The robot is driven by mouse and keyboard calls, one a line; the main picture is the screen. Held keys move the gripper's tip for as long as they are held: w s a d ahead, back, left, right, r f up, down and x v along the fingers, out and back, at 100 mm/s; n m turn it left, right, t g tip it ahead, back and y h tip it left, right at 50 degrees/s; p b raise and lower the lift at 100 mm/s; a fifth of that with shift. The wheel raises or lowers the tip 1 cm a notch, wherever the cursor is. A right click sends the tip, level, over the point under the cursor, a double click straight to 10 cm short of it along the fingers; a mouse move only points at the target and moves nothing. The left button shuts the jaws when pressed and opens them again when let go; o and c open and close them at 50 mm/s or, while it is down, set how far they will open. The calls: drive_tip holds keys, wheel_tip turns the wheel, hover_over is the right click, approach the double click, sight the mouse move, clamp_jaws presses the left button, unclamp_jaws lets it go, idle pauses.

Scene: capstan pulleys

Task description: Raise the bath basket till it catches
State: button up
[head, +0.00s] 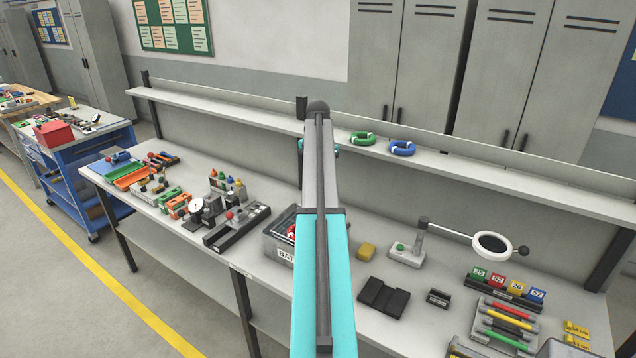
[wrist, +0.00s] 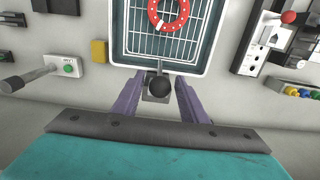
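The bath (head: 280,257) is a grey tub with a partly hidden label, standing on the bench, mostly behind my arm in the head view. In the wrist view the bath (wrist: 116,45) holds a wire basket (wrist: 150,46) with a red ring (wrist: 168,30) lying in it. A black ball knob (wrist: 160,86) sits on a grey bracket at the bath's near edge. My gripper (wrist: 159,82) has its two purple fingers apart, one on each side of the knob, with gaps showing. Whether the fingers are level with the knob is unclear. My arm hides the gripper in the head view.
A grey base with a green button (head: 404,254) and a yellow block (head: 367,251) stand right of the bath. A black device with a red knob (head: 236,226) stands left. A magnifier (head: 492,245) reaches over the bench. Green (head: 362,138) and blue (head: 402,148) rings lie on the shelf.

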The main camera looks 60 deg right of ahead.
drive_tip(key=shift+r+p, duration=1.05)
drive_tip(key=shift+r, duration=2.8)
